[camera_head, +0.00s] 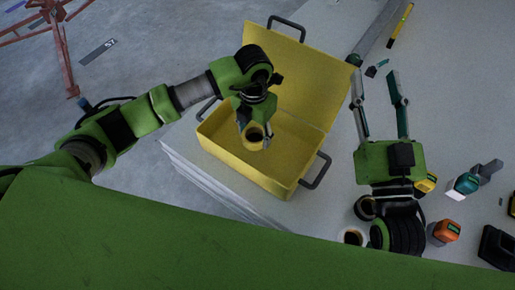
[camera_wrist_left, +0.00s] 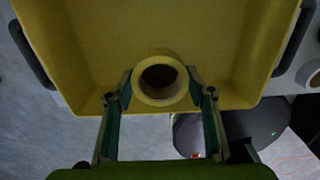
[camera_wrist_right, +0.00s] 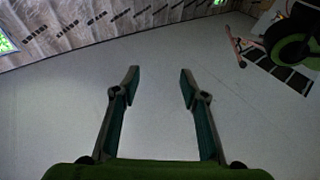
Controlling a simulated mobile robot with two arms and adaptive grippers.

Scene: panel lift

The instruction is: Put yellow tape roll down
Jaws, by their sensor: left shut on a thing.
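The yellow tape roll (camera_head: 255,134) is in my left gripper (camera_head: 254,140), over the open yellow toolbox (camera_head: 243,172). In the left wrist view the roll (camera_wrist_left: 160,96) sits between the two fingers (camera_wrist_left: 160,95), with its round hole facing the camera. The toolbox floor (camera_wrist_left: 160,25) shows behind it. I cannot tell whether the roll touches the toolbox floor. My right gripper (camera_head: 378,105) is open and empty, right of the toolbox above the white surface; the right wrist view shows its fingers (camera_wrist_right: 158,85) apart with nothing between them.
The toolbox lid (camera_head: 300,80) stands open at the back. Orange (camera_head: 446,231) and teal (camera_head: 467,184) tape measures lie at the right. Another roll (camera_head: 352,236) is at the front. A level (camera_head: 400,25) lies at the back.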

